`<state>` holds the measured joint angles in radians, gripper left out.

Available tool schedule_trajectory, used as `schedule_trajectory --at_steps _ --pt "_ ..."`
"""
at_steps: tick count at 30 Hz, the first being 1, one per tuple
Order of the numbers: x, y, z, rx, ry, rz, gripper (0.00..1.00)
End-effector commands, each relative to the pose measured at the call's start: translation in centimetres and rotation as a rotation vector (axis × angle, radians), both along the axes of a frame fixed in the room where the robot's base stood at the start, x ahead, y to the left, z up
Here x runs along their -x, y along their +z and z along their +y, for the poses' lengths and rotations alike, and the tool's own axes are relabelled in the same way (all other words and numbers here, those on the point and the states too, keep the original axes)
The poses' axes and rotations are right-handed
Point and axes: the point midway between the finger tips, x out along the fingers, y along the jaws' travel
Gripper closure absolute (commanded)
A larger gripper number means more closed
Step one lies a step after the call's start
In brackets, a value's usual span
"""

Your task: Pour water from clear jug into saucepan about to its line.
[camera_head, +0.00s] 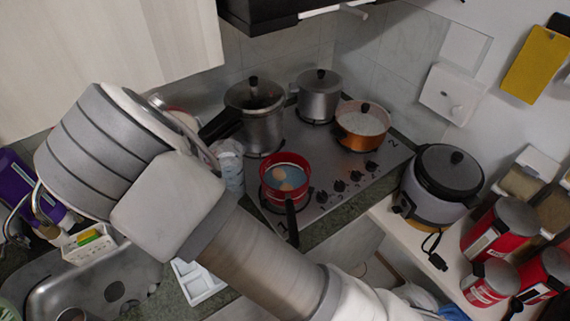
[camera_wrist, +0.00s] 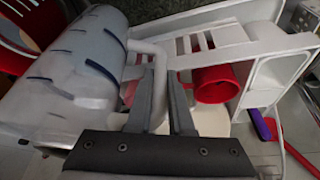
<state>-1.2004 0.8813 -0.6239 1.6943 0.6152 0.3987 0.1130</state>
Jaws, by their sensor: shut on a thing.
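The clear jug (camera_wrist: 70,85) fills the left of the wrist view, tilted, with dark marks on its side. My gripper (camera_wrist: 164,80) is shut on the jug's handle (camera_wrist: 151,62). In the head view my arm hides the gripper, and a clear body that looks like the jug (camera_head: 231,168) shows just left of the stove. The red saucepan (camera_head: 285,172) sits on the front left burner, its dark handle towards the front. It holds bluish liquid and something brownish. No stream of water shows, and its line cannot be made out.
A pressure cooker (camera_head: 256,115), a lidded pot (camera_head: 317,94) and an orange pan (camera_head: 362,124) stand on the other burners. A rice cooker (camera_head: 440,185) is at right. The sink (camera_head: 105,292) is at lower left. A red cup (camera_wrist: 214,84) is in a white rack.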

Motion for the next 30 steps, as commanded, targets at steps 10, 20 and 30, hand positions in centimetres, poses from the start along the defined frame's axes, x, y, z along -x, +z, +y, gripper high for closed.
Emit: schedule_trajectory --at_steps 10,20,30 --pt "-0.2 0.2 -0.4 -0.055 -0.003 0.012 1.00" --pt "-0.4 0.9 -1.3 -0.205 -0.008 0.039 1.00" --pt "-0.6 2.0 -2.2 -0.322 -0.007 0.063 1.00"
